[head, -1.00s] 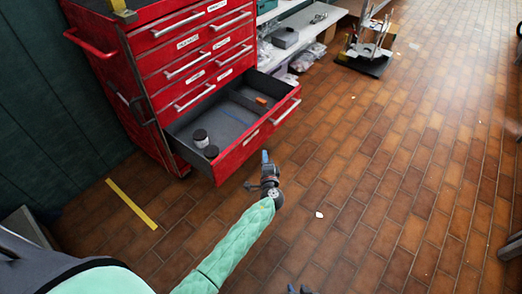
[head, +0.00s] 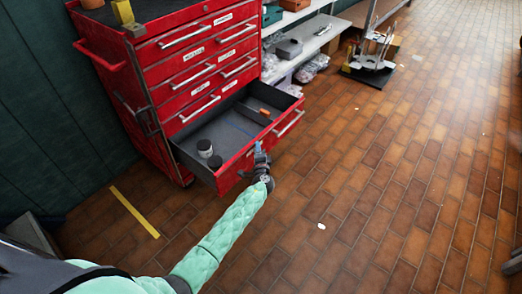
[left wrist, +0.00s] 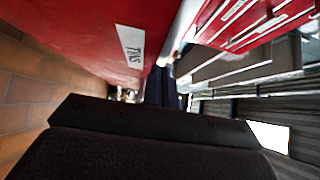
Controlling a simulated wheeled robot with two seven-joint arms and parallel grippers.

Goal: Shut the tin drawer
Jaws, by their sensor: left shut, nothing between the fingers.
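The tin drawer (head: 230,172) is the bottom drawer of the red tool chest and stands pulled out. Its front with a "TINS" label (left wrist: 130,45) fills the upper left of the left wrist view. Two dark round tins (head: 210,153) stand inside near its left end, and a small orange piece (head: 264,112) lies toward the other end. My left gripper (head: 258,150) is shut and empty, right at the outer face of the drawer front, near its middle. Its fingers (left wrist: 165,88) show close by the front in the wrist view; I cannot tell whether they touch. My right gripper is not in view.
The red chest's upper drawers (head: 195,75) are shut. A shelf (head: 305,38) with boxes and bags stands right of the chest. A stand on a dark base (head: 370,65) is farther back. A yellow strip (head: 134,212) lies on the tiled floor, which is mostly clear at right.

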